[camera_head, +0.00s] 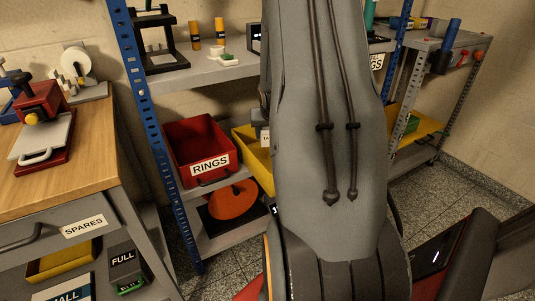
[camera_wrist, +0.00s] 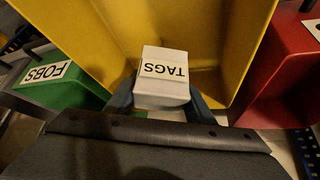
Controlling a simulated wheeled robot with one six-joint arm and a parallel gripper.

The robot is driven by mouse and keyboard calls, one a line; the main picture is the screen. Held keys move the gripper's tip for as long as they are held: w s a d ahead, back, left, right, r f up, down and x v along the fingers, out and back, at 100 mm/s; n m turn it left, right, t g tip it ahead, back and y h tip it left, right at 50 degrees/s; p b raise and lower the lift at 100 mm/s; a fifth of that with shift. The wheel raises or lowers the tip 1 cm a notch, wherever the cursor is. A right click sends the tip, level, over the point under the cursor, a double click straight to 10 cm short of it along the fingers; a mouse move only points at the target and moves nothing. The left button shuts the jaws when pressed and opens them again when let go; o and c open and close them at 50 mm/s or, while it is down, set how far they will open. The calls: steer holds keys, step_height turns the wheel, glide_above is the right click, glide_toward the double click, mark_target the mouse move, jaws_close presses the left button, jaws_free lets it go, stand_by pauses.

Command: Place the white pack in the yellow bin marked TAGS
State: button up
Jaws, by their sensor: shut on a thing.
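The white pack (camera_wrist: 163,93) is between the two dark fingers of my gripper (camera_wrist: 163,97) in the wrist view. A TAGS label, upside down in the picture, shows on its face. The yellow bin (camera_wrist: 92,40) lies behind and below the pack, with its open inside showing. The pack overlaps the bin's near part in the picture; I cannot tell its height above the bin. In the head view the yellow bin (camera_head: 246,150) is on the shelf, its label mostly hidden by my arm.
The red RINGS bin (camera_head: 203,143) is left of the yellow bin in the head view; a red bin is right of it in the wrist view (camera_wrist: 275,85). A green FOBS bin (camera_wrist: 68,97) is on the other side. A blue rack post (camera_head: 150,100) stands at left.

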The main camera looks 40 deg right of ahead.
mark_target(268, 154)
steer(key=shift+f+b, duration=0.7)
steer(key=shift+f, duration=2.1)
steer(key=o, duration=1.2)
steer(key=shift+f, duration=0.15)
steer(key=shift+c, duration=0.2)
